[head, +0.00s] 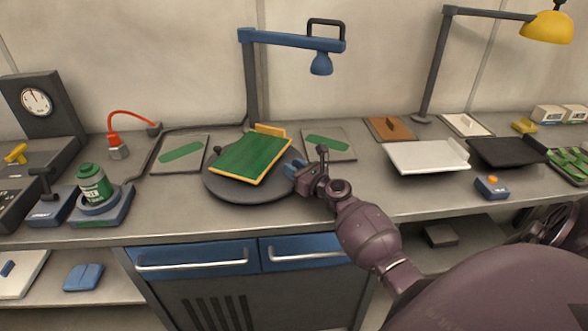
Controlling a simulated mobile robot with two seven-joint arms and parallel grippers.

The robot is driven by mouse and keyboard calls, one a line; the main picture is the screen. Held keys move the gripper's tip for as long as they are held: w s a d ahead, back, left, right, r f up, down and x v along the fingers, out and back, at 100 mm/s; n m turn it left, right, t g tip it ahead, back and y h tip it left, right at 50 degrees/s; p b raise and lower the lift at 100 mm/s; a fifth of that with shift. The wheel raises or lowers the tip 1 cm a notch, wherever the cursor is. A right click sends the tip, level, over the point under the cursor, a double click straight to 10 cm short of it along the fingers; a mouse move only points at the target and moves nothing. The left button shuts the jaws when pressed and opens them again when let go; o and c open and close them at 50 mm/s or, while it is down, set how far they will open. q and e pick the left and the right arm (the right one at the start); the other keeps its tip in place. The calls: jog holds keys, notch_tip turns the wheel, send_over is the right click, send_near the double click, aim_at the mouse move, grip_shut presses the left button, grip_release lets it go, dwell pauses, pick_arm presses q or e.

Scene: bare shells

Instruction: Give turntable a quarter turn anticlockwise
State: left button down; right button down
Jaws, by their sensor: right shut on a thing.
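The turntable (225,189) is a dark grey round disc on the grey bench, left of the middle. A green board with a yellow-orange edge (252,157) lies tilted on it and covers much of its top. A small dark knob (219,150) shows at its far left side. My right gripper (294,169) is at the turntable's right edge, beside the board's right corner. It is shut on part of the turntable there; its fingers hide the exact spot held. My left gripper is not in view.
A green jar (94,184) stands on a blue-grey base at left. A white tray (425,158) and black tray (505,153) lie at right.

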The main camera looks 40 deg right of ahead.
jog(key=c, duration=1)
grip_release()
jog(key=shift+o, duration=0.2)
jog(key=shift+s, duration=0.15)
jog(key=s, duration=0.7)
jog(key=s+d, duration=0.1)
jog(key=s, duration=0.2)
jog(key=shift+s+p, duration=0.25)
jog(key=shift+p, duration=0.05)
